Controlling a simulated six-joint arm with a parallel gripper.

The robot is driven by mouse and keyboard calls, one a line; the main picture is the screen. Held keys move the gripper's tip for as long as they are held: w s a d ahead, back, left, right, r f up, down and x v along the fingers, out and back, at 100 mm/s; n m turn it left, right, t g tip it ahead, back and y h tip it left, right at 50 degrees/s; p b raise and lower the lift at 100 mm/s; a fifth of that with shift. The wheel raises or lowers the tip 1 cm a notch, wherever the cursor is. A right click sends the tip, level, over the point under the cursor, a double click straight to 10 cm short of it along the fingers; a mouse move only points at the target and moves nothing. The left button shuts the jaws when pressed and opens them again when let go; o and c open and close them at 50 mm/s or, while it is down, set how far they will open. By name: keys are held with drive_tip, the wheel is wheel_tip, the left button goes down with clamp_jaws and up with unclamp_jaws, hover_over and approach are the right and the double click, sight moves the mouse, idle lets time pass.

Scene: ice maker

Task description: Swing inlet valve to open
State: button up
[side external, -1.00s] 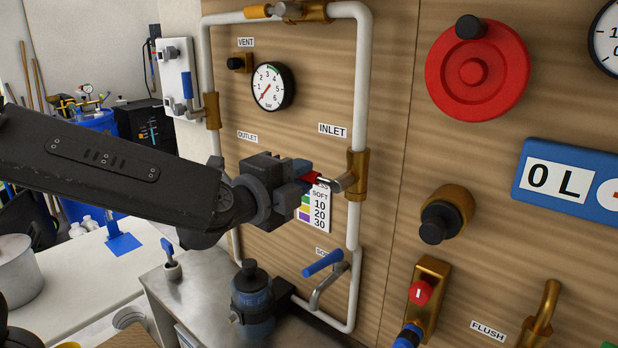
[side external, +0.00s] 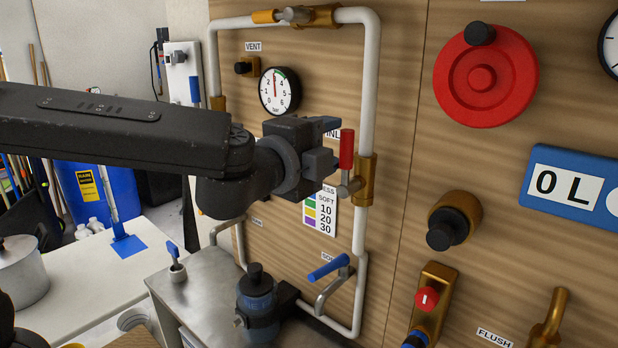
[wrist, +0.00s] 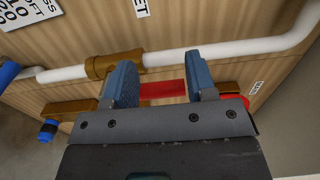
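The inlet valve has a brass body (side external: 364,180) on the white vertical pipe and a red handle (side external: 346,149). The handle stands upright, parallel to the pipe. My gripper (side external: 331,142) is just left of the handle in the side view. Its two blue-grey fingers are apart, spaced along the handle's length, and it is open. I cannot tell whether a finger touches the handle. The INLET label is partly hidden by my gripper.
A pressure gauge (side external: 279,91) is on the panel at left, its needle pointing up. A blue-handled valve (side external: 328,267) sits below the inlet valve. To the right are a large red wheel (side external: 486,76) and a black-and-brass knob (side external: 454,221).

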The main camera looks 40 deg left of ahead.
drive_tip(key=shift+d+f+h, duration=0.4)
drive_tip(key=shift+c, duration=0.6)
drive_tip(key=shift+s, duration=0.1)
drive_tip(key=s, duration=0.6)
drive_tip(key=shift+s, duration=0.4)
drive_tip(key=shift+a, duration=0.15)
drive_tip(key=s+a+f+n+g+y, duration=0.2)
drive_tip(key=a+f+n+g+y, duration=0.15)
drive_tip(key=a, duration=0.25)
drive_tip(key=s+a+f+n+g+y, duration=0.25)
drive_tip(key=a+f+n, duration=0.2)
drive_tip(key=a, duration=0.25)
drive_tip(key=s+f+n+g+h, duration=0.5)
drive_tip(key=s+n, duration=0.4)
drive_tip(key=s, duration=0.2)
wheel_tip(320, 180, down, 3)
drive_tip(key=shift+a+r+n+g+h, duration=0.1)
drive_tip(key=shift+a+n+g+h, duration=0.25)
drive_tip(key=shift+g, duration=0.45)
